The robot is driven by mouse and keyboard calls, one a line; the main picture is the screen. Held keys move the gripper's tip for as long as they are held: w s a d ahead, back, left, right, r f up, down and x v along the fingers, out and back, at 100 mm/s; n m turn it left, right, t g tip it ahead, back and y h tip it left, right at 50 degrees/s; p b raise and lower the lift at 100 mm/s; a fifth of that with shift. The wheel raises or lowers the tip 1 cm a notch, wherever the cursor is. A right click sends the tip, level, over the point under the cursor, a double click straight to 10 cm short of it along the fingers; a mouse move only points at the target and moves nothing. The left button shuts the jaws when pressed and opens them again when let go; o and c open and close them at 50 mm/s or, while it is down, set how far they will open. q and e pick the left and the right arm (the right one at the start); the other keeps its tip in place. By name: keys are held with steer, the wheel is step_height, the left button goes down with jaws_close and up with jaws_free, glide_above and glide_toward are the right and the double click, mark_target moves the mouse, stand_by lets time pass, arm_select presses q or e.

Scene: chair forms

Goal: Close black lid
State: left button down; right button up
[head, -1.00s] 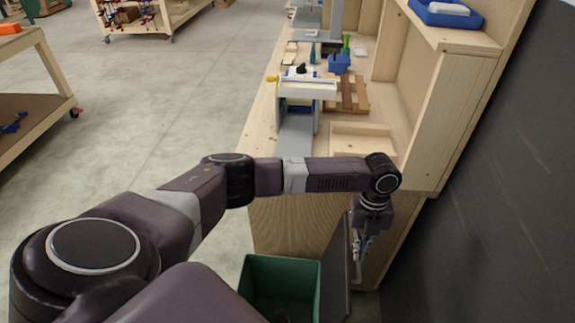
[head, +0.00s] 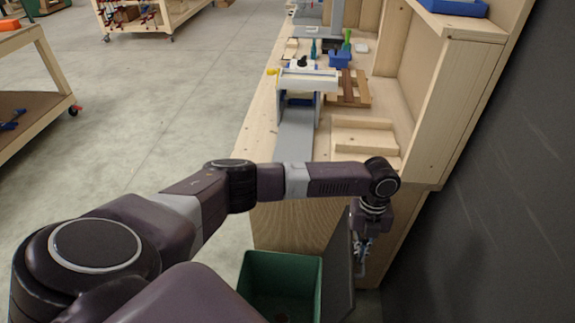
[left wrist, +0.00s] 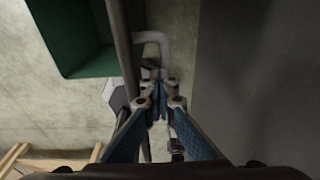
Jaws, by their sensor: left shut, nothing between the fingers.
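A green bin (head: 282,262) stands on the floor at the bottom of the head view, its top open. Its black lid (head: 339,275) stands open, roughly upright, along the bin's right side. My left gripper (head: 361,262) points down on the right side of the lid, close to it. In the left wrist view the bin (left wrist: 75,40) is at the upper left and the lid (left wrist: 119,45) shows as a thin edge-on strip. My left gripper (left wrist: 160,77) is shut and empty beside that strip. Whether it touches the lid I cannot tell. My right gripper is not in view.
A wooden workbench (head: 262,125) with a machine (head: 305,82) and blue boxes stands beyond the bin. A dark wall (head: 490,200) is close on the right. A pale bent handle (left wrist: 155,38) shows near the fingertips. Open concrete floor lies left.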

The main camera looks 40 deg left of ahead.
mark_target(347, 257)
arm_select(q)
steer(key=s+a+p, duration=0.1)
steer(key=s+a+f, duration=0.1)
steer(key=shift+s+a+f+p, duration=0.1)
steer(key=shift+a+f+p, duration=0.15)
steer(key=shift+a+p, duration=0.1)
steer(key=s+a+f+p, duration=0.1)
steer(key=s+a+f, duration=0.2)
steer(key=s+a, duration=0.3)
steer(key=s+a+f+p, duration=0.1)
steer(key=s+a+f, duration=0.3)
steer(key=a, duration=0.8)
steer(key=s, duration=0.2)
steer(key=shift+s+a+f, duration=0.3)
stand_by(0.3)
steer(key=shift+w+d+r, duration=0.1)
steer(key=shift+d+r, duration=0.15)
steer(key=shift+d, duration=0.1)
stand_by(0.3)
step_height(347, 257, up, 10)
steer(key=p, duration=0.9)
steer(key=shift+w+a, duration=0.2)
steer(key=shift+a, duration=0.05)
